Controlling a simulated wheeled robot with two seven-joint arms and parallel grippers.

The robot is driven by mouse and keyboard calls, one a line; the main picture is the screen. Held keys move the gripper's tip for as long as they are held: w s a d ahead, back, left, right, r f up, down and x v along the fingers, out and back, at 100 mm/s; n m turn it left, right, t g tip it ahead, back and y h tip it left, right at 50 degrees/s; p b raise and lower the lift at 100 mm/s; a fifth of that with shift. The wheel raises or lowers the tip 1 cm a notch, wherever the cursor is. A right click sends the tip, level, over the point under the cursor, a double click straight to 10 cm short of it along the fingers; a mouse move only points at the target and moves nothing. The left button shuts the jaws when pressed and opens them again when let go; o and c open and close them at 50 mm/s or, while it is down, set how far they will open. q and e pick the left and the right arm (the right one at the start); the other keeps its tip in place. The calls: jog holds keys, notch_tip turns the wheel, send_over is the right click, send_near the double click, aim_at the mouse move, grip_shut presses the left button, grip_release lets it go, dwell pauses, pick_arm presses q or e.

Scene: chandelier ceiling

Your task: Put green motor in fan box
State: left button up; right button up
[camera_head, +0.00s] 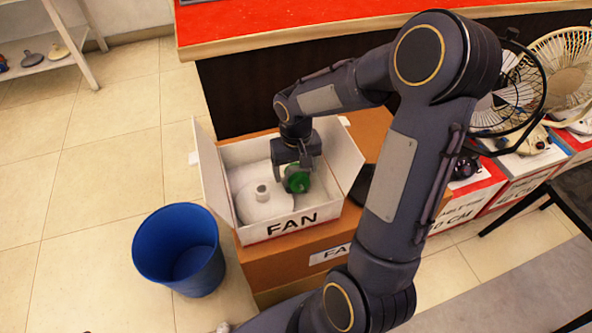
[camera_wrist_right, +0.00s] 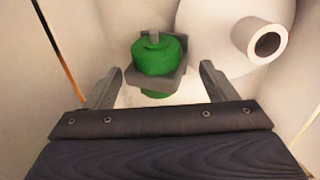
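The green motor (camera_head: 297,181) is inside the white open box marked FAN (camera_head: 290,226), at its right side. In the right wrist view the motor (camera_wrist_right: 158,54) has a grey bracket around it and lies just beyond my fingertips, with neither finger touching it. My right gripper (camera_head: 297,165) reaches down into the box above the motor. Its two fingers (camera_wrist_right: 158,84) are spread apart with nothing between them. I cannot tell if the motor rests fully on the box floor. My left gripper is not in view.
A white round base with a short tube (camera_head: 263,199) sits in the box left of the motor; it also shows in the wrist view (camera_wrist_right: 228,38). The box stands on a brown carton (camera_head: 290,262). A blue bin (camera_head: 180,249) stands left, a red-topped counter (camera_head: 300,22) behind, fans (camera_head: 512,90) right.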

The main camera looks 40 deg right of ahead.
aim_at(296, 172)
notch_tip(296, 172, up, 10)
jog(key=r+p, duration=0.1)
jog(key=p, duration=0.2)
jog(key=s+a+r+n+t+y, duration=0.1)
jog(key=s+a+r+t+y, duration=0.1)
jog(key=s+a, duration=0.3)
jog(key=s+a+r+n+t+y, duration=0.1)
jog(key=s+a, duration=0.4)
jog(key=s, duration=0.6)
jog(key=r+t, duration=0.1)
jog(key=t, duration=0.1)
jog(key=shift+a+r+t+y, duration=0.25)
jog(key=shift+r+t+y, duration=0.05)
jog(key=shift+r+y, duration=0.1)
jog(key=shift+s+r, duration=0.1)
jog(key=shift+r, duration=0.05)
notch_tip(296, 172, up, 22)
jog(key=p, duration=2.2)
jog(key=shift+r, duration=0.15)
